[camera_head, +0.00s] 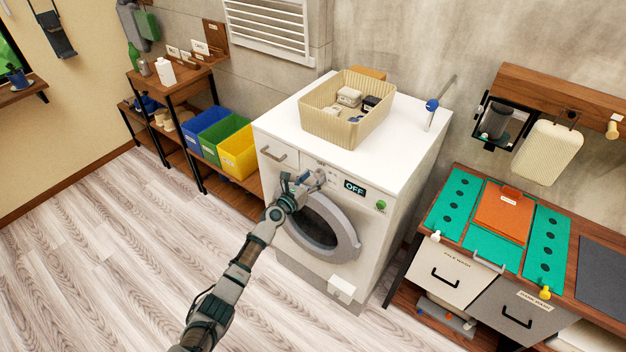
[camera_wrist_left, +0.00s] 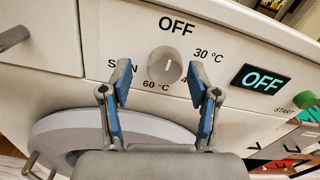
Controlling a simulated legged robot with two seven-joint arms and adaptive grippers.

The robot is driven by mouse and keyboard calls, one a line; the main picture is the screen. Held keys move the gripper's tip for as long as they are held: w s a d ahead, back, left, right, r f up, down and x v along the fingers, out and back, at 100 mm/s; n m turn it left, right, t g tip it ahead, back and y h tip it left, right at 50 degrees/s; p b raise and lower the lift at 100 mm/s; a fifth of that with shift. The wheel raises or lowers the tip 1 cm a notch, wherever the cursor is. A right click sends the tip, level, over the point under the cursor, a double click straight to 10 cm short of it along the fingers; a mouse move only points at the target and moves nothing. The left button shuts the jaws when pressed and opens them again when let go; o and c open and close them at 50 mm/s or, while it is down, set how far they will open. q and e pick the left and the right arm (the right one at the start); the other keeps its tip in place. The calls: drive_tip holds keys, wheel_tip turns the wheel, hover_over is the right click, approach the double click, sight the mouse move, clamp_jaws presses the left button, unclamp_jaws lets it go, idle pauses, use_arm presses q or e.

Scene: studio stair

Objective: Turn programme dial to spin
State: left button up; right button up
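The washing machine (camera_head: 395,215) is white and stands against the wall. Its grey programme dial (camera_wrist_left: 165,66) shows in the left wrist view, with OFF printed above, 30 °C at upper right, 60 °C at lower left and a partly hidden SPIN label at left. The dial's pointer mark is too small to read surely. The display (camera_wrist_left: 260,79) reads OFF; it also shows in the head view (camera_head: 355,188). My left gripper (camera_wrist_left: 160,85) is open, its blue-padded fingers on either side of the dial, apart from it. In the head view my left gripper (camera_head: 307,181) hides the dial. My right gripper is not in view.
A green start button (camera_wrist_left: 304,100) is right of the display. The round door (camera_head: 322,228) lies below the dial and the drawer handle (camera_head: 273,155) to its left. A beige basket (camera_head: 345,128) stands on top. Floor in front is clear.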

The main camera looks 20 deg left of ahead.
use_arm(q)
drive_tip(key=shift+d, duration=0.1)
drive_tip(key=c, duration=0.8)
drive_tip(key=shift+d+r, duration=0.1)
drive_tip(key=shift+d, duration=0.15)
drive_tip(key=shift+c, duration=0.5)
drive_tip(key=shift+m, duration=0.3)
